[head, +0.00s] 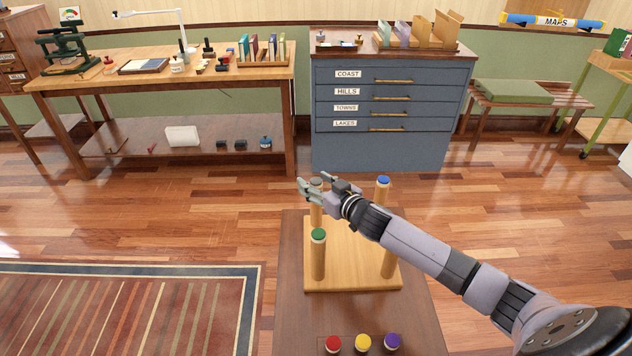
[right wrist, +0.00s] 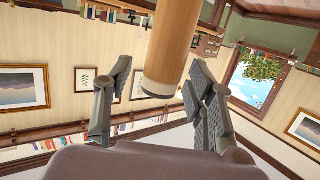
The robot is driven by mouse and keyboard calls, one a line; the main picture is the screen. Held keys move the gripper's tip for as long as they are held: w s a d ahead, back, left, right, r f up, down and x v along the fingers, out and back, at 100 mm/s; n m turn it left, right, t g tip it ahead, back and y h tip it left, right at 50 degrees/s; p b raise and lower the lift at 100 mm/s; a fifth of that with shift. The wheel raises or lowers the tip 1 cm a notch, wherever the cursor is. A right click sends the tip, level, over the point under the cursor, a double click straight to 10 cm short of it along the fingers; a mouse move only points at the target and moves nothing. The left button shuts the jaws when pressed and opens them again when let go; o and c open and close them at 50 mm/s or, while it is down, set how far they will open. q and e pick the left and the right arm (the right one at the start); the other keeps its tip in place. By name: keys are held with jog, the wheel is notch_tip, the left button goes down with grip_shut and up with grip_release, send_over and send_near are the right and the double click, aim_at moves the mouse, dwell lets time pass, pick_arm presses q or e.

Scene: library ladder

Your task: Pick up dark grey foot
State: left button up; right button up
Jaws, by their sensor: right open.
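A light wooden stool (head: 345,275) stands legs up on a brown platform. The dark grey foot (head: 316,181) caps its far left leg (head: 316,214). My right gripper (head: 315,184) is open at that foot, with a finger showing on either side of it. In the right wrist view, the leg (right wrist: 176,35) comes down between the spread fingers of the right gripper (right wrist: 155,95). The foot, a greyish-brown cap (right wrist: 160,85), is at its end, with gaps visible beside it. Contact cannot be told. My left gripper is not in view.
A blue foot (head: 383,180) and a green foot (head: 318,234) cap other legs; my arm covers the near right leg's top. Red (head: 333,344), yellow (head: 363,342) and purple (head: 392,341) feet stand at the platform's (head: 290,265) front. A blue cabinet (head: 385,145) stands behind.

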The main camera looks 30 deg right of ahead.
jog(key=c, duration=0.8)
jog(key=shift+r, duration=0.15)
